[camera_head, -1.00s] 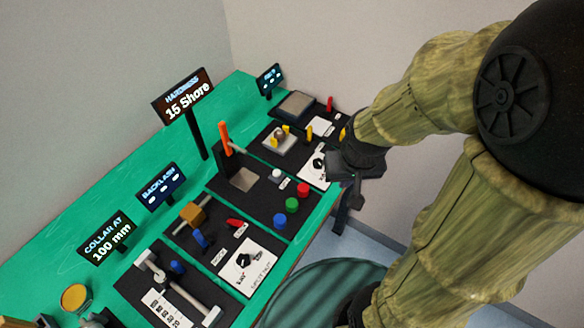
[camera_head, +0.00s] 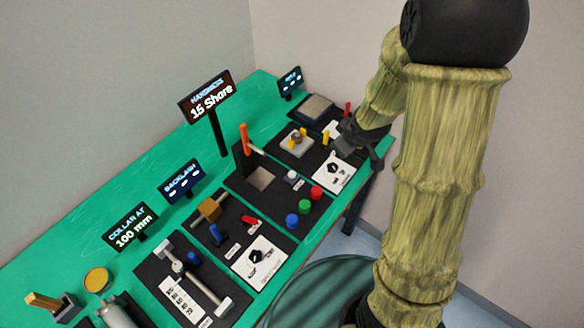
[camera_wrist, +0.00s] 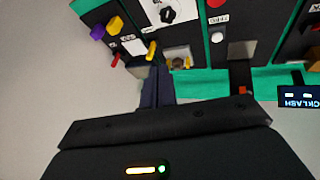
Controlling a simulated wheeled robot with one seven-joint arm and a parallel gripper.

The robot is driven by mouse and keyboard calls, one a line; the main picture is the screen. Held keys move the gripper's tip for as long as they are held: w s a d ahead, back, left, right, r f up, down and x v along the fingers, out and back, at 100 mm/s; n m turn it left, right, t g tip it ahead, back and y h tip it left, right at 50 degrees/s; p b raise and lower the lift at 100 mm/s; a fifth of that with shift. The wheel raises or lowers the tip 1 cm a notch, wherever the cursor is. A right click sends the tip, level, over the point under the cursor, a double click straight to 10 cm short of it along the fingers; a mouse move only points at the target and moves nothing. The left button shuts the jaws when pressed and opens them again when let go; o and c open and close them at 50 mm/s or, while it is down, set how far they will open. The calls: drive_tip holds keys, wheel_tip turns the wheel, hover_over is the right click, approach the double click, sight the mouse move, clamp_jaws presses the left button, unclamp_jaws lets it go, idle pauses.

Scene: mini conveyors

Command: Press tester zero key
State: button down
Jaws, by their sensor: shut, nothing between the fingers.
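The hardness tester panel (camera_head: 262,203) carries an orange-tipped lever (camera_head: 244,140), a grey plate (camera_head: 261,178), and white (camera_head: 292,175), red (camera_head: 316,193), green (camera_head: 305,207) and blue (camera_head: 292,221) round keys. I cannot read which key is zero. Its sign (camera_head: 208,97) reads "HARDNESS 15 Shore".
A dial panel with yellow pegs (camera_head: 298,143) lies behind the tester. The backlash panel (camera_head: 225,225) and collar panel (camera_head: 163,268) lie in front, with upright signs (camera_head: 182,180) along the table. Green table surface (camera_head: 150,165) is bare along the back.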

drive_tip(key=w+a+f+n+y+p, duration=0.3)
drive_tip(key=w+a+n, duration=0.2)
drive_tip(key=a+n, duration=0.15)
drive_tip(key=n+g+y+p, duration=0.2)
drive_tip(key=n+y, duration=0.2)
drive_tip(key=n, duration=0.3)
hover_over(295, 175)
wheel_tip(295, 175, down, 4)
drive_tip(key=f, duration=0.1)
drive_tip(key=shift+r+m, duration=0.25)
drive_tip(key=shift+f, duration=0.1)
wheel_tip(295, 175, down, 9)
drive_tip(key=b, duration=0.6)
drive_tip(key=shift+r+b, duration=0.2)
drive_tip(key=shift+b, duration=0.1)
drive_tip(key=shift+f+b, duration=0.35)
drive_tip(key=shift+f, duration=0.05)
